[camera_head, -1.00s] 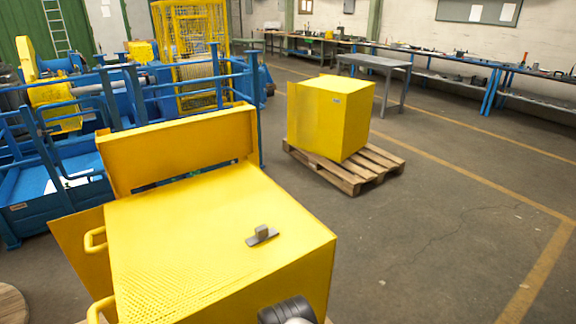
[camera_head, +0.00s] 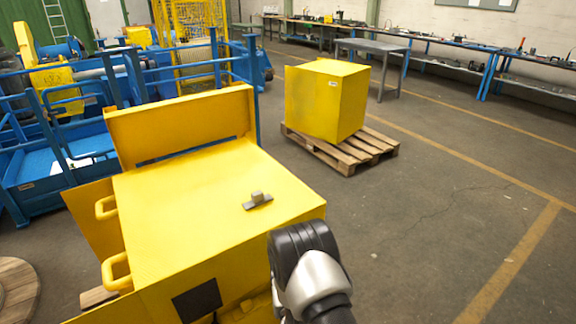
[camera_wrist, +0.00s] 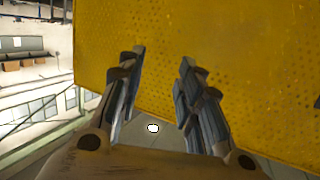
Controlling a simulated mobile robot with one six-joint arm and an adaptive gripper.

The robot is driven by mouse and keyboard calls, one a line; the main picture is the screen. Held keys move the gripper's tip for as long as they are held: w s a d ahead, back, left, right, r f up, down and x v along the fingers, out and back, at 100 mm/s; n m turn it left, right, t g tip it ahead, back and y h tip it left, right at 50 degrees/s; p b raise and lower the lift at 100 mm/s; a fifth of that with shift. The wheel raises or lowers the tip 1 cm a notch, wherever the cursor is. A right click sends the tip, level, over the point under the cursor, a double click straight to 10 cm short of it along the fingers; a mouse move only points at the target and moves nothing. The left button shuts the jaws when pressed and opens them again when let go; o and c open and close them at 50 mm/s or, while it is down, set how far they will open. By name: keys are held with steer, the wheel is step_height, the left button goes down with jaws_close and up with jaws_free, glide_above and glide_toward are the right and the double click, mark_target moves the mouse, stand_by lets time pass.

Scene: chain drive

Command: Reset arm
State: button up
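My gripper (camera_wrist: 162,60) shows in the wrist view with its two fingers apart and nothing between them. A yellow perforated metal surface (camera_wrist: 210,45) fills the view beyond the fingertips; I cannot tell whether they touch it. In the head view, a dark and silver part of my arm (camera_head: 310,275) stands at the front right corner of a large yellow box (camera_head: 205,215). My gripper itself is hidden there. A small grey bracket-like part (camera_head: 258,200) lies on top of the box.
A second yellow box (camera_head: 325,100) stands on a wooden pallet (camera_head: 345,153). Blue railings and machinery (camera_head: 60,165) stand at the left. A grey table (camera_head: 370,48) and long workbenches stand at the back. Open floor (camera_head: 430,220) lies to the right.

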steer(key=d+r+g, duration=0.2)
steer(key=d+r, duration=0.1)
steer(key=r, duration=0.7)
steer(key=d+r+g, duration=0.2)
steer(key=r, duration=0.9)
steer(key=s+d+r+g+h, duration=0.1)
steer(key=s+d+r+g, duration=0.3)
steer(key=s+r, duration=0.65)
steer(key=s+d+r+g, duration=0.1)
steer(key=s+d, duration=0.2)
steer(key=s, duration=0.9)
steer(key=s+d+m+g+h, duration=0.1)
steer(key=s+d, duration=0.2)
steer(key=s, duration=1)
steer(key=shift+d+r+g, duration=0.3)
steer(key=shift+d+r, duration=0.05)
steer(key=shift+r, duration=0.05)
steer(key=shift+s, duration=0.1)
